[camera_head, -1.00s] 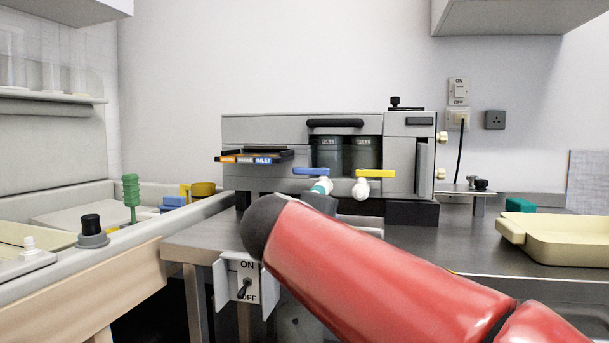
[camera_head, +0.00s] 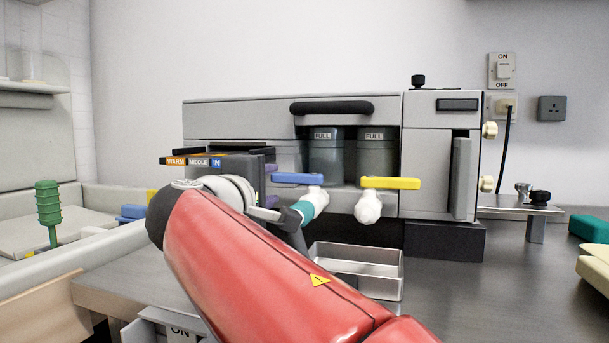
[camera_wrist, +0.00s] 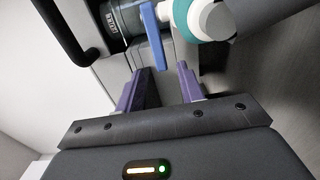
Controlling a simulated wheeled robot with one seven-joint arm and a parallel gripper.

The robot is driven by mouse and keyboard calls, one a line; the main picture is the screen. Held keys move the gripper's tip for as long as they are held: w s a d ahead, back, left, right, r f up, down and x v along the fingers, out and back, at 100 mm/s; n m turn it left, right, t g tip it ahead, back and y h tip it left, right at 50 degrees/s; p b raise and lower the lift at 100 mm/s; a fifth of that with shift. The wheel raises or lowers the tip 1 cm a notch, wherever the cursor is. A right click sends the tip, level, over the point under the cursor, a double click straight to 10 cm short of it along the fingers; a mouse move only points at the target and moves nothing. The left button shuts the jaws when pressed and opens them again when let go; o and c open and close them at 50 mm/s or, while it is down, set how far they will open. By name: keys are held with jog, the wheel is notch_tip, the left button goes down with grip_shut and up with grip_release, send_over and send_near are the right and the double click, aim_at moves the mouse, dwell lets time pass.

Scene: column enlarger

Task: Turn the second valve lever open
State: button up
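Two valve levers stick out of the grey machine's front in the head view: a blue lever (camera_head: 298,179) on a white valve with a teal ring (camera_head: 314,204), and a yellow lever (camera_head: 391,183) on a white valve (camera_head: 368,206) to its right. Both levers lie level. My gripper (camera_head: 271,176) is just left of the blue lever's end, partly hidden by my red arm. In the wrist view, its purple fingers (camera_wrist: 162,72) are apart with nothing gripped. The blue lever (camera_wrist: 151,28) lies just ahead, its end near the gap between the fingertips. Contact cannot be told.
The grey machine (camera_head: 240,120) holds two dark canisters marked FULL (camera_head: 325,150). A metal tray (camera_head: 358,270) lies below the valves. A label strip (camera_head: 188,161) is left of my gripper. A cream tray (camera_head: 595,268) and teal object (camera_head: 590,228) are at right.

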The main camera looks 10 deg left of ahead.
aim_at(282, 179)
jog(key=shift+w+r, duration=0.1)
jog(key=shift+w, duration=0.6)
jog(key=w, duration=0.2)
jog(key=w+p, duration=0.1)
jog(key=w, duration=0.1)
jog(key=w+p, duration=0.1)
jog(key=w, duration=0.1)
jog(key=shift+w+d, duration=0.3)
jog(key=shift+w, duration=0.05)
jog(key=shift+c, duration=0.5)
grip_shut()
